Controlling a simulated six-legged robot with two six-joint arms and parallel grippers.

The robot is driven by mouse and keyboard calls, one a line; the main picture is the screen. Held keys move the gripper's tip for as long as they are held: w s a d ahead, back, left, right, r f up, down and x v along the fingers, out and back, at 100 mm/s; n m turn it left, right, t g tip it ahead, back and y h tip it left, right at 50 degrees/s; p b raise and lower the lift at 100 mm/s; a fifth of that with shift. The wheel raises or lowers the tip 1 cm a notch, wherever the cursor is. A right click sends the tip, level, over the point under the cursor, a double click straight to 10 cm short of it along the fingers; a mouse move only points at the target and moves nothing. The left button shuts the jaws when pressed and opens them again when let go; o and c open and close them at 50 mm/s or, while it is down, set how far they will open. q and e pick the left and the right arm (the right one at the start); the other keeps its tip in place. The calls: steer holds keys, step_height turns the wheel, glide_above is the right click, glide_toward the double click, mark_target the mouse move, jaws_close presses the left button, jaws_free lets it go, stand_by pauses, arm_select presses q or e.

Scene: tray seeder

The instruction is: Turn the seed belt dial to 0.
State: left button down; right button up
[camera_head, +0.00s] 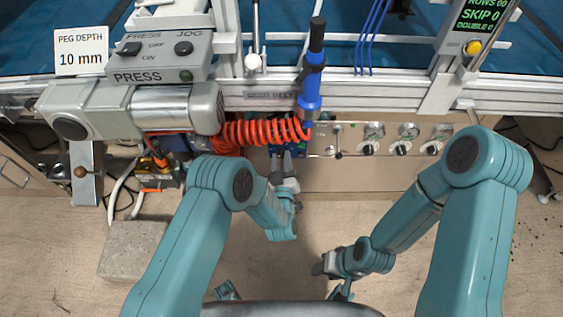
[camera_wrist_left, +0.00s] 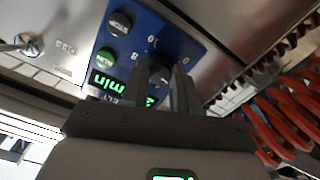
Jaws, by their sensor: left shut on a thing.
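The seed belt dial (camera_wrist_left: 160,72) is a dark round knob on a blue control panel (camera_wrist_left: 186,43) in the left wrist view. My left gripper (camera_wrist_left: 163,82) is shut on the dial, with a dark finger on either side of it. White scale figures show around the knob, but its pointer setting is not readable. In the head view my left gripper (camera_head: 283,160) reaches up to the front panel under the orange coiled hose, and the dial is hidden there. My right gripper (camera_head: 328,266) hangs low, away from the panel; its jaws are too small to read.
An orange coiled hose (camera_head: 262,132) and a blue-handled tool (camera_head: 311,88) are just above my left gripper. Black knobs with gauges (camera_head: 402,149) line the panel to the right.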

arm_select(q)
steer(key=n+b, duration=0.1)
steer(key=n, duration=0.2)
steer(key=shift+w+n+b, duration=0.1)
steer(key=shift+n+b, duration=0.25)
steer(key=shift+n, duration=0.05)
steer(key=n+b, duration=0.2)
steer(key=n, duration=0.2)
steer(key=shift+b, duration=0.3)
steer(key=shift+r+n+b, duration=0.2)
steer(key=shift+n+b, duration=0.8)
steer(key=shift+n, duration=1.2)
steer(key=c, duration=0.8)
jaws_free()
steer(key=shift+c, duration=0.2)
steer(key=shift+f, duration=0.1)
